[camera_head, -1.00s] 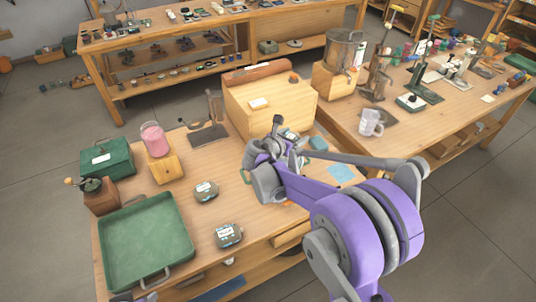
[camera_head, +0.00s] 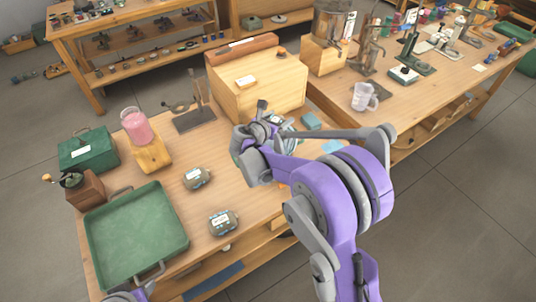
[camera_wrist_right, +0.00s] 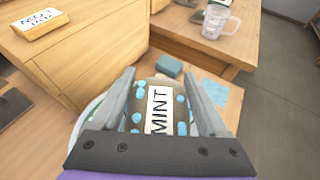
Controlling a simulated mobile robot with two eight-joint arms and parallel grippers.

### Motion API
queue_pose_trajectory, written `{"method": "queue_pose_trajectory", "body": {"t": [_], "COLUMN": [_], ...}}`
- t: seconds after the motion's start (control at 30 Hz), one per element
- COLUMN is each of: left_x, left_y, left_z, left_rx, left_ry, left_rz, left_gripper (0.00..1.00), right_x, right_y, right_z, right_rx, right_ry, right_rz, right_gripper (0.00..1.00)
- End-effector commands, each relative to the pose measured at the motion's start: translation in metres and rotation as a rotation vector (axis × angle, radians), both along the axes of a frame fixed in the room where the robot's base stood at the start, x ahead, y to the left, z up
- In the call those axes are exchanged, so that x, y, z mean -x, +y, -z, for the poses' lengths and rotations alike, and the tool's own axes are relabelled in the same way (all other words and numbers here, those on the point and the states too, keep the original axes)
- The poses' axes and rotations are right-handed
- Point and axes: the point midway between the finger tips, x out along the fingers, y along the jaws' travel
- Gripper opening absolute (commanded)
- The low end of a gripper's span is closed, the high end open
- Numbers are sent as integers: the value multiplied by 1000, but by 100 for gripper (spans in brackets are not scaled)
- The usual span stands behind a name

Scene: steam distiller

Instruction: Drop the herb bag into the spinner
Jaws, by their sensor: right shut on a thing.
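My right gripper (camera_head: 262,128) is shut on the herb bag, a grey-brown bag with light blue dots and a white MINT label (camera_wrist_right: 158,108). In the right wrist view the bag sits between the two grey fingers of the right gripper (camera_wrist_right: 159,76). A pale round rim (camera_wrist_right: 92,112) shows below and left of the fingers; it may be the spinner, but most of it is hidden. I cannot tell the gap between bag and rim.
A wooden drawer box (camera_head: 258,82) stands just behind the right gripper. A teal block (camera_wrist_right: 169,66) and blue paper (camera_wrist_right: 215,92) lie beyond the bag. Two grey labelled packets (camera_head: 197,178) and a green tray (camera_head: 137,232) are left. A clear jug (camera_head: 363,97) stands on the right table.

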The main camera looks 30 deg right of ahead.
Motion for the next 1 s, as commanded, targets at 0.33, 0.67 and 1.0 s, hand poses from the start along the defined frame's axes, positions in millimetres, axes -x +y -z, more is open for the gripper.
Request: {"method": "queue_pose_trajectory", "body": {"t": [0.33,0.67,1.0], "left_x": [0,0,2], "left_y": [0,0,0], "left_z": [0,1,6], "left_rx": [0,0,0], "left_ry": [0,0,3], "left_rz": [0,0,0], "left_gripper": [50,50,50], "right_x": [0,1,28], "right_y": [0,2,46], "right_z": [1,1,-20], "right_rx": [0,0,0], "right_ry": [0,0,0], "right_rz": [0,-1,-5], "right_gripper": [90,100,100]}}
